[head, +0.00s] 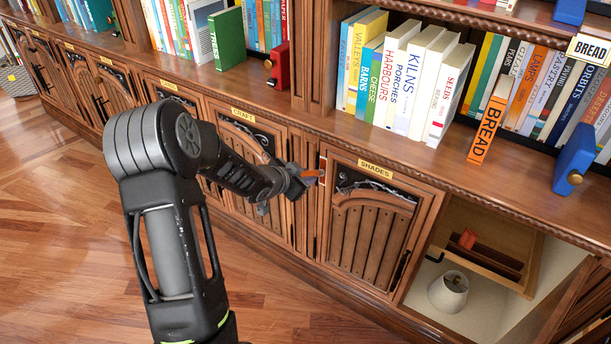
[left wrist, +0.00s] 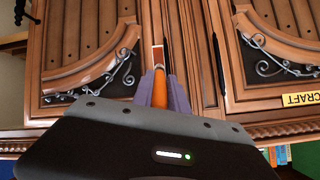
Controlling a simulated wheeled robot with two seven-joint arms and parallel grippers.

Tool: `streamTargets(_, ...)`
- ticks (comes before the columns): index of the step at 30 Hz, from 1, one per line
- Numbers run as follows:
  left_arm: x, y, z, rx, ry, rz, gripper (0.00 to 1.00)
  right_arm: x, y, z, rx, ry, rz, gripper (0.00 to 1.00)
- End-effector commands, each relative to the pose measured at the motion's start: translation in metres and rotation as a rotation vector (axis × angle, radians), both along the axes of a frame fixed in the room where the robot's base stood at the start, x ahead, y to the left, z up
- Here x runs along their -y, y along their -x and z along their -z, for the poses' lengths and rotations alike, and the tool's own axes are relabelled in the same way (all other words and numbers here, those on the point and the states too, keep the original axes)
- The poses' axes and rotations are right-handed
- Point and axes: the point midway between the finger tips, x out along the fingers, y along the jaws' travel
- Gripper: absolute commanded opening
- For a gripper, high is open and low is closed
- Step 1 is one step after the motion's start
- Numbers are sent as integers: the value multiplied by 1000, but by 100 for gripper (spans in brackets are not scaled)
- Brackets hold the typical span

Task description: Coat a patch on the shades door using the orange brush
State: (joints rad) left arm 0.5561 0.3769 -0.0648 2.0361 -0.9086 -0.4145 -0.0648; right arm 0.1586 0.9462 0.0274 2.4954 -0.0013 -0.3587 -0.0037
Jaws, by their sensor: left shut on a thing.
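The shades door (head: 370,225) is a closed wooden cabinet door with a yellow SHADES label (head: 375,170). It is on the left, upside down, in the left wrist view (left wrist: 85,40). A narrow reddish patch with a pale outline (left wrist: 157,54) lies along the door's edge; it also shows in the head view (head: 322,163). My left gripper (head: 296,184) is shut on the orange brush (head: 312,173), whose handle sits between the fingers in the left wrist view (left wrist: 159,88). The brush points at the patch; its bristles are hard to make out and contact cannot be told.
The craft door (head: 240,150) is left of the shades door. Books, an orange BREAD block (head: 488,130) and blue bookends (head: 577,160) stand on the ledge. The floor in front is clear.

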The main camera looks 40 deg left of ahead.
Motion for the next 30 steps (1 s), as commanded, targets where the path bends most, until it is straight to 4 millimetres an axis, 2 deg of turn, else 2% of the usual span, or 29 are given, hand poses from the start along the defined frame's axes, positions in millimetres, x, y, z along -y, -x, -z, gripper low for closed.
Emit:
streamTargets(10,0,0,2,0,1,-1,0,0,0,2,0,0,0,36)
streamTargets(22,-1,-1,38,0,0,-1,0,0,0,33,0,0,0,36)
streamTargets(30,0,-1,42,0,0,-1,0,0,0,36,0,0,0,36)
